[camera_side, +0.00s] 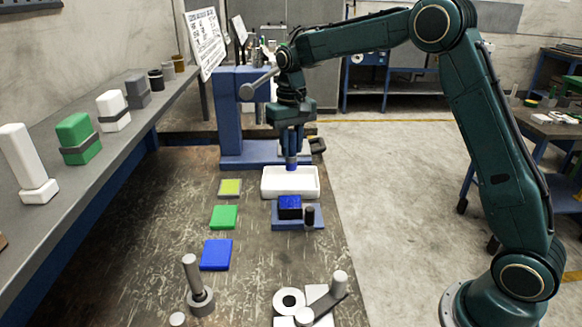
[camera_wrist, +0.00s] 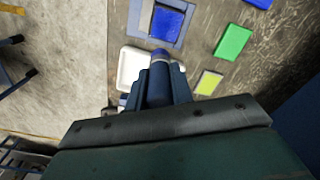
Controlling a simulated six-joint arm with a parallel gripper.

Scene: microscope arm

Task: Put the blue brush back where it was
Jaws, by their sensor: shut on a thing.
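My gripper (camera_side: 291,148) points down over the white tray (camera_side: 312,194) and is shut on the blue brush (camera_side: 291,164). The brush's blue lower end shows below the fingers, at or just above the tray; I cannot tell whether it touches. In the wrist view the brush (camera_wrist: 160,55) is a blue cylinder with a paler band, between the fingers of my gripper (camera_wrist: 160,80). The white tray also shows there (camera_wrist: 127,72), partly hidden by the fingers. The brush's upper part is hidden in my gripper.
A blue block (camera_side: 289,207) sits on a blue stand with a dark post (camera_side: 310,214) in front of the tray. Yellow (camera_side: 230,187), green (camera_side: 223,217) and blue (camera_side: 216,254) pads lie left. A blue machine (camera_side: 232,135) stands behind. Metal parts (camera_side: 312,302) lie in front.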

